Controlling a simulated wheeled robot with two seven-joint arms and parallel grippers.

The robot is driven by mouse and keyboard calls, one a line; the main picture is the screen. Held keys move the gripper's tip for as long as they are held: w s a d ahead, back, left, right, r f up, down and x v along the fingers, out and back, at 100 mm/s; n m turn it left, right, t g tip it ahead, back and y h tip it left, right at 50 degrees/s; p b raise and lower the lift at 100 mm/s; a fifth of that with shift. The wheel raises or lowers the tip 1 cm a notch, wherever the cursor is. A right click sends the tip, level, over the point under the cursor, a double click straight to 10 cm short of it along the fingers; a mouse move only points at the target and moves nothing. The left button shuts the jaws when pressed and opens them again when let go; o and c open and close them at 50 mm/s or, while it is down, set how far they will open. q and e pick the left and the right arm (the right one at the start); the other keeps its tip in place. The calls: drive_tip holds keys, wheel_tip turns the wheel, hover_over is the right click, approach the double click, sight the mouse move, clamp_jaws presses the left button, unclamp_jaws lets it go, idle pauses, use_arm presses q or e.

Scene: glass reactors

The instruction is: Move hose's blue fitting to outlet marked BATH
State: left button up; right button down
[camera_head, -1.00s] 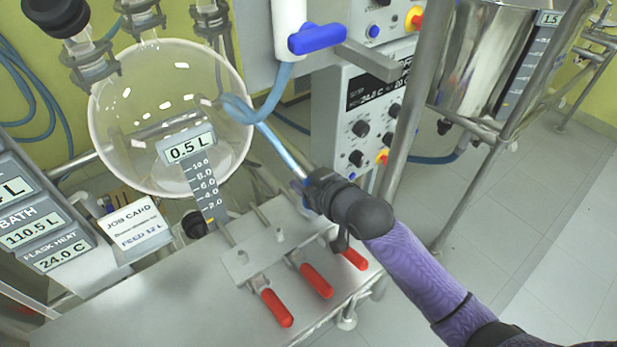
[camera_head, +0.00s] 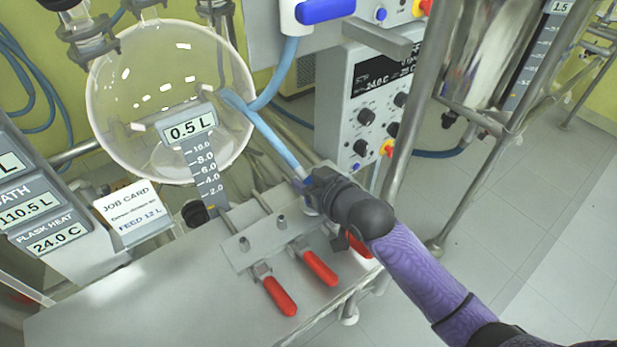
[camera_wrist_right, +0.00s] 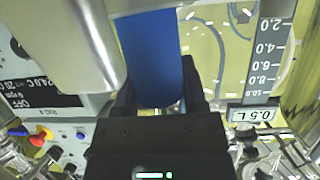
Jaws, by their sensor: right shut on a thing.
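My right gripper (camera_head: 308,188) is shut on the hose's blue fitting, which fills the space between the fingers in the right wrist view (camera_wrist_right: 152,58). In the head view the fitting is mostly hidden by the gripper. The light blue hose (camera_head: 272,138) runs from the gripper up and left to a loop by the glass flask. The gripper is over the right end of a metal manifold plate (camera_head: 262,256). Two short outlet stubs, a left one (camera_head: 245,243) and a middle one (camera_head: 281,221), stand bare. No BATH mark is readable on the plate. My left gripper is out of view.
Red valve handles (camera_head: 320,268) stick out from the plate's front; my arm partly covers the right one. The glass flask (camera_head: 140,95) stands behind, with a level scale (camera_head: 205,165). A control box (camera_head: 372,110) and metal frame post (camera_head: 405,150) are close right.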

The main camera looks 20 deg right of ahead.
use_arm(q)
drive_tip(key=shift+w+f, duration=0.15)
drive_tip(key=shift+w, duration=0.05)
use_arm(e)
drive_tip(key=shift+s+d+f, duration=0.15)
drive_tip(key=shift+f, duration=0.45)
drive_tip(key=shift+c, duration=0.3)
unclamp_jaws()
drive_tip(key=shift+d+r, duration=0.1)
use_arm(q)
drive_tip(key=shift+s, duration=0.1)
use_arm(e)
drive_tip(key=shift+d+r+p, duration=0.1)
drive_tip(key=shift+r+p, duration=0.15)
drive_tip(key=shift+p, duration=0.15)
drive_tip(key=p+v, duration=0.3)
drive_tip(key=v, duration=0.6)
drive_tip(key=shift+s+p, duration=0.1)
drive_tip(key=shift+p, duration=0.25)
drive_tip(key=shift+s, duration=0.2)
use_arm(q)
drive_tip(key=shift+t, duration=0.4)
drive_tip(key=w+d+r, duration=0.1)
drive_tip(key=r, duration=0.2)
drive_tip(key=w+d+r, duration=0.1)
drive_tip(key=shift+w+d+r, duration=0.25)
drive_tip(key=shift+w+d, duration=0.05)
